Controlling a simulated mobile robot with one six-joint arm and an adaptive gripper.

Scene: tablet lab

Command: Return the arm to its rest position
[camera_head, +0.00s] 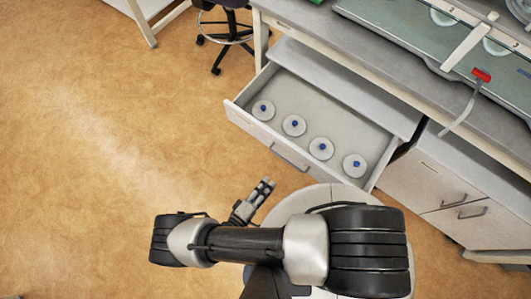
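My arm is folded low in the camera_head view, its dark links lying across the bottom middle. My gripper (263,187) points up and to the right from behind the forearm, small in the picture. It is below the open drawer's front and apart from the drawer. I see nothing held at its tip. The finger gap is too small to make out, and part of the gripper and wrist is hidden by the forearm.
An open drawer (280,156) in the bench holds several white round discs with blue knobs. A closed cupboard (425,178) stands to its right. A red clip (481,75) lies at the bench edge. A wheeled chair (228,35) stands at the top. The floor (80,130) at left is clear.

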